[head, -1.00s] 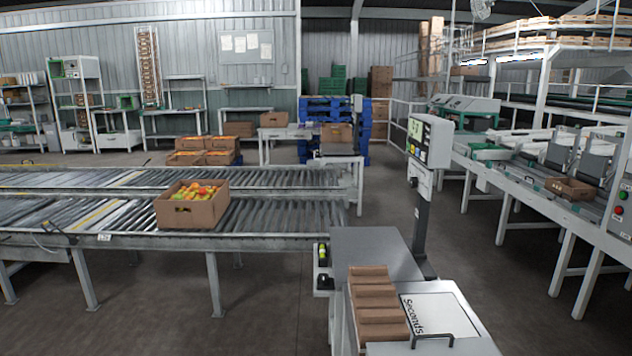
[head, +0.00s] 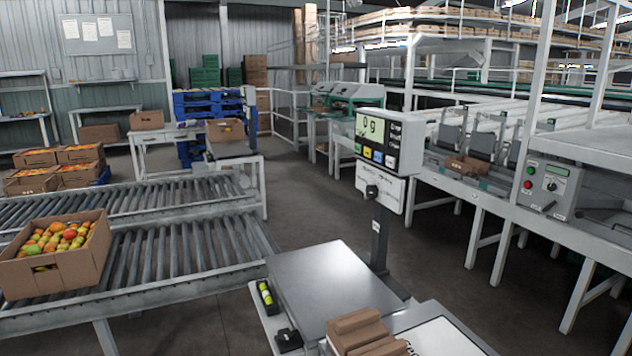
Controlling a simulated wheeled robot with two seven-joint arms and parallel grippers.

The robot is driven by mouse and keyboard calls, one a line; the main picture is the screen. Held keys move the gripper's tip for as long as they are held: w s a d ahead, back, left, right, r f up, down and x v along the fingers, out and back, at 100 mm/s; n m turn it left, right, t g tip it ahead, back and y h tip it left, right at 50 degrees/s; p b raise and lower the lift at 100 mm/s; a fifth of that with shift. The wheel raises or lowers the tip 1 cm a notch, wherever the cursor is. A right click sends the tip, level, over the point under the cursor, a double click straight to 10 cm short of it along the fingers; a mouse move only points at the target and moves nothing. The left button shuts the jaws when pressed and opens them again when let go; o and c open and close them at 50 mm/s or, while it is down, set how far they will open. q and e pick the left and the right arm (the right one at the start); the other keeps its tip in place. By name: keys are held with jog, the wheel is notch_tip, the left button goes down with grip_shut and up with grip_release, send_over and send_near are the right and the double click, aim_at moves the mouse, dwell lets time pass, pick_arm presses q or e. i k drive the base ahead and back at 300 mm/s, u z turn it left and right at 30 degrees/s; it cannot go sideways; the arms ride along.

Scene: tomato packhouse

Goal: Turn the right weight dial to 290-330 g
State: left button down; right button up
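No labelled weight dial can be made out. A grey control box (head: 550,190) on the packing line at the right has a small green display, a green button, a red button and a dark knob (head: 551,186). The knob's setting and any gram marks are too small to read. Which of these is the right weight dial, I cannot tell. Neither of my grippers is in view.
A scale plate (head: 335,285) stands in front, with folded brown cardboard (head: 362,332) beside it. A roller conveyor (head: 190,243) carries a box of tomatoes (head: 75,262) at the left. Bare floor (head: 440,265) lies between the scale post and the packing line (head: 480,201).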

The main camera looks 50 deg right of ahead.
aim_at(371, 191)
jog(key=i, duration=3.05)
jog(key=z, duration=2.8)
